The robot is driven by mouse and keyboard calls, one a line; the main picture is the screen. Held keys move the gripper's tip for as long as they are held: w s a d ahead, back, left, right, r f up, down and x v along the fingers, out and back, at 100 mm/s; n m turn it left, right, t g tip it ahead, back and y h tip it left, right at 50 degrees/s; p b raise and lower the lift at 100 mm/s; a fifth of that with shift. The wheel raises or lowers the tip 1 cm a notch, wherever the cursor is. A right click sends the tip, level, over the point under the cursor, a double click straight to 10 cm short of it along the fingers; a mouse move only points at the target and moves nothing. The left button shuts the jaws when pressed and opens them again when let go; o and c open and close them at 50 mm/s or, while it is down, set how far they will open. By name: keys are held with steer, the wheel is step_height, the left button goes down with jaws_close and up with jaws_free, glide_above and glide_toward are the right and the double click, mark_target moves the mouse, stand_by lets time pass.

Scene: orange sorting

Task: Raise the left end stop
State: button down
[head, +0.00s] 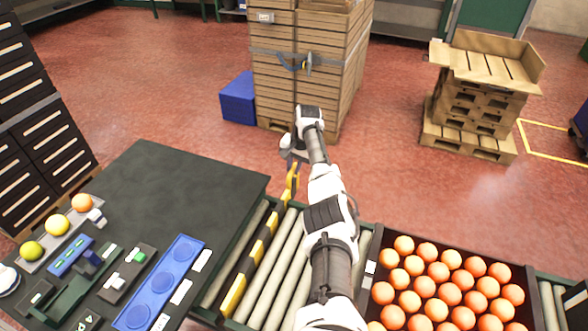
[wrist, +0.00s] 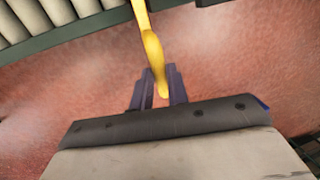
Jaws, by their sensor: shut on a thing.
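A yellow lever (head: 292,180), which looks like the left end stop's handle, stands at the far end of the roller conveyor, by its left rail. My gripper (head: 291,160) reaches over the conveyor's far end and is shut on this lever. In the wrist view my dark fingers (wrist: 159,92) have the lower end of the yellow lever (wrist: 151,48) between them. The lever runs from there up toward the conveyor frame. My wrist hides part of the grip in the head view, and I cannot tell how far the stop is raised.
The roller conveyor (head: 277,262) has yellow blocks along its left side. A crate of oranges (head: 372,268) stands on it to the right of my arm. A dark table (head: 180,190) with fruit and a blue tray (head: 165,282) lies left. Stacked wooden crates (head: 272,85) stand beyond.

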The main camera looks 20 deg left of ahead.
steer(key=shift+r+p, duration=0.6)
steer(key=shift+r, duration=1)
steer(key=c, duration=1.4)
jaws_free()
steer(key=shift+r, duration=0.15)
steer(key=shift+o, duration=0.2)
step_height(320, 180, up, 13)
steer(key=d+b, duration=0.2)
steer(key=b, duration=0.1)
steer(key=shift+d+r, duration=0.2)
steer(key=shift+d, duration=0.15)
